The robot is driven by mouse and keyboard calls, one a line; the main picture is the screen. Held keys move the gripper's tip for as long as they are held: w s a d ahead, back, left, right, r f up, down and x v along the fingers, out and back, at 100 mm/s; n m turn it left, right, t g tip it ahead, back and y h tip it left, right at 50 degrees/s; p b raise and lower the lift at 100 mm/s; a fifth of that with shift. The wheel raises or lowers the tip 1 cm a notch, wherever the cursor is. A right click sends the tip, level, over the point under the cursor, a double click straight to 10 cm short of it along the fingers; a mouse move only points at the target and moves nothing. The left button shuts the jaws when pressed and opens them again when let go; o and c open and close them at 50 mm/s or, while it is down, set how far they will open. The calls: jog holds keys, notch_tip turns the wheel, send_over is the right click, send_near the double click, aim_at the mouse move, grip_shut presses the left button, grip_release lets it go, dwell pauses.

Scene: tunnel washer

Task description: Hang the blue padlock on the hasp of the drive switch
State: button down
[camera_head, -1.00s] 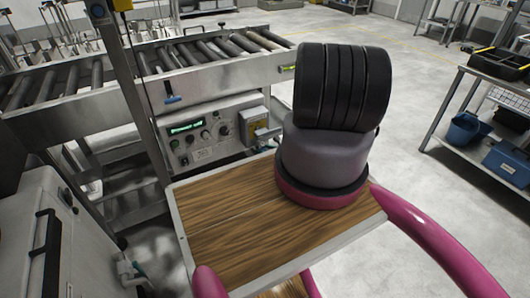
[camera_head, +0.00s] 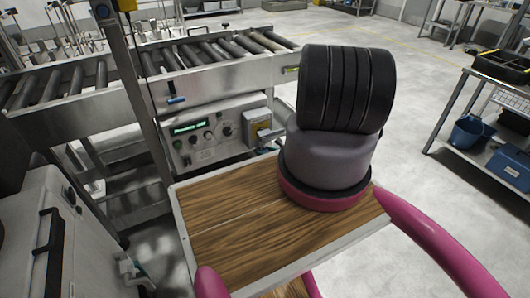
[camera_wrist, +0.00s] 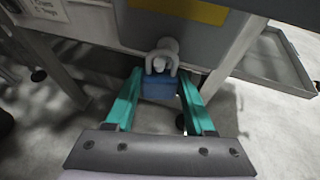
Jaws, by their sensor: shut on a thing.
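The blue padlock (camera_wrist: 160,89) is between the teal fingers of my gripper (camera_wrist: 159,86) in the wrist view. My gripper is shut on its body. A rounded light-grey part (camera_wrist: 163,55) is directly above the padlock, beneath a yellow plate; I cannot tell shackle from hasp there, nor whether the shackle passes through the hasp. My arm hides most of my gripper there.
My wood-topped deck is in front. A shelf (camera_head: 490,135) with blue bins stands at the right. Open floor lies between.

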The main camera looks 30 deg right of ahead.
jog(key=shift+c, duration=0.9)
grip_release()
